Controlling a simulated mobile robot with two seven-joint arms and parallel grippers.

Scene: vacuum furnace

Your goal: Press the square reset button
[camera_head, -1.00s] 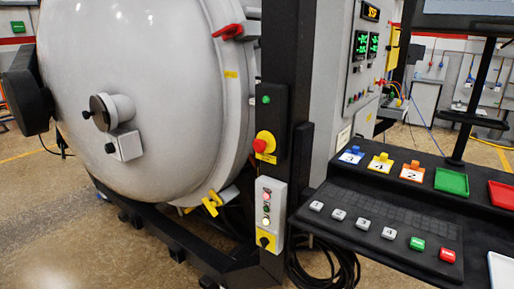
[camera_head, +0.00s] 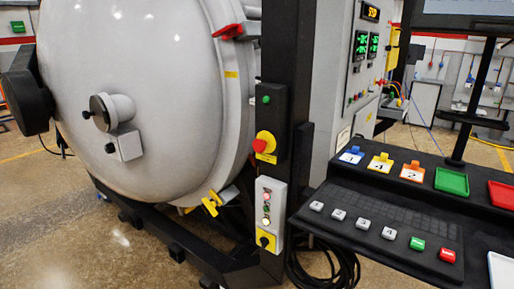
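I cannot tell for sure which control is the square reset button. On the sloping black console (camera_head: 340,238) sit several small grey numbered buttons, one of them (camera_head: 339,214) near the left. To their right are a squarish green button (camera_head: 418,243) and a squarish red button (camera_head: 447,255), their labels too small to read. A light-grey control box (camera_head: 278,190) on the black post has a column of small lit buttons (camera_head: 266,208) and a black knob on yellow (camera_head: 265,241). Above it are a red mushroom button (camera_head: 263,144) and a round green button (camera_head: 266,99). Neither gripper shows.
A large grey furnace door (camera_head: 150,60) fills the left. Blue, yellow and orange tags and green (camera_head: 452,181) and red (camera_head: 502,194) trays lie on the console's upper shelf. Black cables (camera_head: 325,268) coil on the floor below. Open floor (camera_head: 60,220) lies at front left.

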